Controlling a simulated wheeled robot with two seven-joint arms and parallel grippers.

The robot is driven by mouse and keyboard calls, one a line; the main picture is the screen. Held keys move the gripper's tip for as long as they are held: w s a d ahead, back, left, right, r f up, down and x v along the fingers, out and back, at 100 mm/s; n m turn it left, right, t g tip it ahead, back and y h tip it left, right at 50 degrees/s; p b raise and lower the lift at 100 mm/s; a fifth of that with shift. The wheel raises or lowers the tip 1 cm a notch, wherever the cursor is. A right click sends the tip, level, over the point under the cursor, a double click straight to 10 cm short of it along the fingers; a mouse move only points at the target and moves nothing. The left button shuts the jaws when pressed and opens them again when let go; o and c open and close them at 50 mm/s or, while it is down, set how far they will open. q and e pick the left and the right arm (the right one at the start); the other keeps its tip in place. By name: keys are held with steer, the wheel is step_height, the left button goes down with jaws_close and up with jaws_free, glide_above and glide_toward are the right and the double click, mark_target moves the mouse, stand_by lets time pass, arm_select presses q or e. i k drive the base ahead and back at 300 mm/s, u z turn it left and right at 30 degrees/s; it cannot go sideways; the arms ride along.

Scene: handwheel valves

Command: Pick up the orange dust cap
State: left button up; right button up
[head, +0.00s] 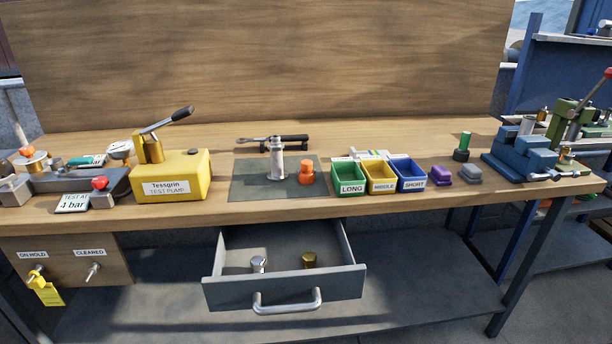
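An orange cap (306,173), apparently the dust cap, stands on a dark grey-green mat (250,188) near the middle of the bench. Just left of it on the mat is a silver metal cylinder (276,161), taller than the cap. A small gap shows between the two. Neither of my grippers is in view.
Green, yellow and blue bins (411,182) stand right of the mat, the yellow test pump (192,175) left. A black-handled tool (284,139) lies behind. Below, an open drawer (224,288) holds two small metal parts. A blue vice (518,158) is at right.

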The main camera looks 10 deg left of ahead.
mark_target(306, 177)
steer(key=z, duration=1.65)
steer(key=i, duration=0.9)
steer(key=u, duration=1.6)
